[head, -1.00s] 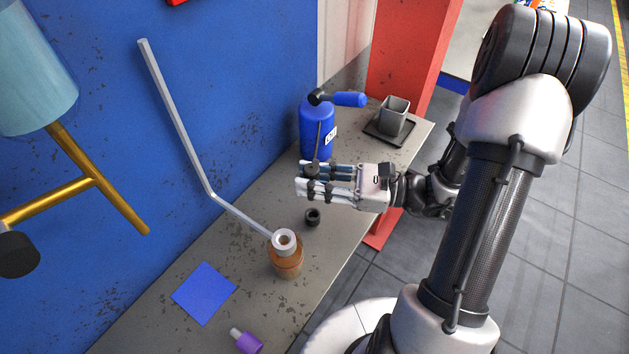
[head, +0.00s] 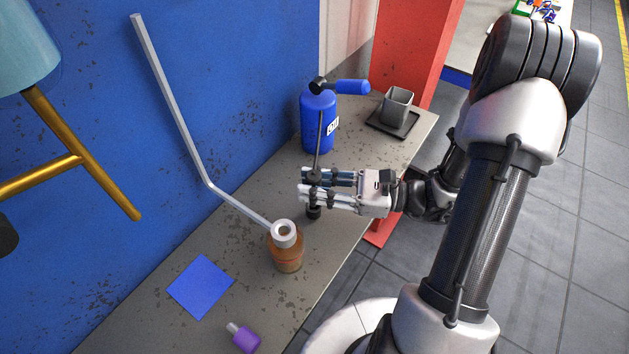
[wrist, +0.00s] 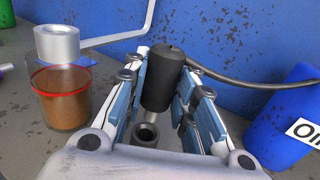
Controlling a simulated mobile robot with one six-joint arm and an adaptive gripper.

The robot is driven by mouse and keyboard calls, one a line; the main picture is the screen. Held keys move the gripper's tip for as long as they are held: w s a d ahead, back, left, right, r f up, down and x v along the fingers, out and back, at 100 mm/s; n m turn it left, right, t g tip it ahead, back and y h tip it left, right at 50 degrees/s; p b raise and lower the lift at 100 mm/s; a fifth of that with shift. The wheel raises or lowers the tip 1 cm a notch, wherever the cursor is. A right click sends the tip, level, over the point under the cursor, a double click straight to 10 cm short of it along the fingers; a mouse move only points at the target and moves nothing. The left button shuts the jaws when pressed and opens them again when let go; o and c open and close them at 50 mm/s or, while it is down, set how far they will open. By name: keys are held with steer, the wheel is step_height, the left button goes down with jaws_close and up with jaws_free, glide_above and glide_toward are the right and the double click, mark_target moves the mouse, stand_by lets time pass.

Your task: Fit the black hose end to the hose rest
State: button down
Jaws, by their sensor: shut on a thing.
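The black hose end (wrist: 163,80) is a dark cylinder with a lighter tip at its lower end. My gripper (head: 312,188) is shut on it, and the wrist view shows it between the blue finger pads (wrist: 165,95). A thin dark hose (wrist: 235,82) runs from it toward the blue canister (head: 318,122). A small black open ring, which looks like the hose rest (head: 313,212), stands on the bench just under my fingertips. In the wrist view the ring (wrist: 147,135) shows its open hole, apart from the tip. The exact gap between them is hard to tell.
A brown jar (head: 287,252) with a pale ring top and a long bent grey rod (head: 175,100) is close left of the ring. A blue square (head: 201,286), a purple bottle (head: 245,340) and a grey cup (head: 396,105) are on the bench (head: 250,200). A blue wall stands behind.

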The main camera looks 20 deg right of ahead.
steer(key=shift+f, duration=0.45)
steer(key=shift+f, duration=0.15)
steer(key=shift+f+b, duration=1.5)
steer(key=shift+f, duration=0.5)
steer(key=c, duration=1.2)
jaws_free()
steer(key=shift+c, duration=0.2)
steer(key=shift+d, duration=0.1)
steer(key=v, duration=1.2)
